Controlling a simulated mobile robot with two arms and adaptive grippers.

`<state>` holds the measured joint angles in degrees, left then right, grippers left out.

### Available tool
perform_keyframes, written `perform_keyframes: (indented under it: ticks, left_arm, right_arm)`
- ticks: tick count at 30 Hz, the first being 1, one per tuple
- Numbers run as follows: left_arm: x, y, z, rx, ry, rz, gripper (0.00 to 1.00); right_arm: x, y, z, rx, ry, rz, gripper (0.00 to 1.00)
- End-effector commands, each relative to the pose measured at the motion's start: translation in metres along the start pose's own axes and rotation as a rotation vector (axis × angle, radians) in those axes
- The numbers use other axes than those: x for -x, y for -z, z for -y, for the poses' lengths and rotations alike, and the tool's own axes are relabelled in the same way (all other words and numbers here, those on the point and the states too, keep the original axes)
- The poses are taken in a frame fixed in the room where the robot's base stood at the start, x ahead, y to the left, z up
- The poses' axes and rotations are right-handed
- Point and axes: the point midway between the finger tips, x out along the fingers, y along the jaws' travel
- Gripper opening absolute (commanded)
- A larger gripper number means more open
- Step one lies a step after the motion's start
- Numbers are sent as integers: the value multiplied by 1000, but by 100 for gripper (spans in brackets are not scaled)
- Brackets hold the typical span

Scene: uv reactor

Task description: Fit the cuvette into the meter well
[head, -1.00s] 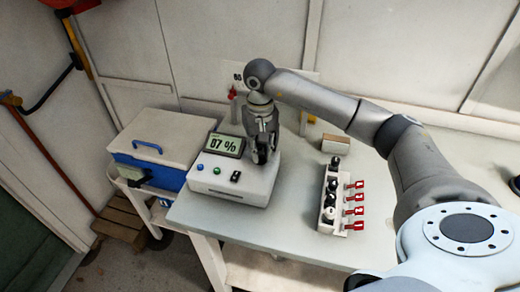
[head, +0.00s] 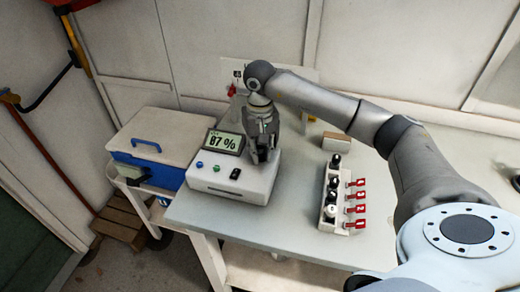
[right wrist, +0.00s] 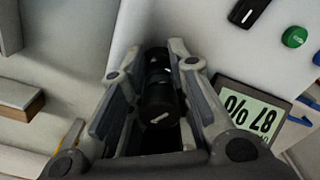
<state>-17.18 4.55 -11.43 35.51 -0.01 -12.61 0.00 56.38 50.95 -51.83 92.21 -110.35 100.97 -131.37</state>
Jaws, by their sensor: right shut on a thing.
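The meter (head: 222,180) is a white box with a green display and several buttons, standing on the table's left part. My right gripper (head: 264,156) points down over the meter's right side, close to its top. It also shows in the right wrist view (right wrist: 156,56), where its fingers are shut on the cuvette (right wrist: 159,98), which shows as a dark, black-capped piece. The cuvette is hidden by the fingers in the head view. The well is hidden, so I cannot tell whether the cuvette is in it or above it. My left gripper is not in view.
A white rack (head: 327,211) with several dark-capped vials and red tags stands to the right. A small brown-and-white block (head: 336,142) lies behind it. A blue cooler with a pale lid (head: 163,137) is at left. The table between meter and rack is clear.

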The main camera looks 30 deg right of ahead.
Motion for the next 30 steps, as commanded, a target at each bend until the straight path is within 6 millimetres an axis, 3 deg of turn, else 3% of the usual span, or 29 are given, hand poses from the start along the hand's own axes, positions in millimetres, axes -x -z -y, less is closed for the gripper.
perform_keyframes:
  ticks: [3,4,9,21,30]
  left_arm:
    - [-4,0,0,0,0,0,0]
    - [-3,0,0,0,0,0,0]
    - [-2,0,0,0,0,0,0]
    - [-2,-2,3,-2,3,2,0]
    - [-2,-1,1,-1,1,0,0]
  right_arm:
    - [-4,0,0,-1,0,0,0]
    - [-3,0,0,0,0,0,22]
    - [-3,0,0,0,-1,1,44]
    - [0,0,0,0,-1,0,44]
    - [42,1,0,1,1,-4,44]
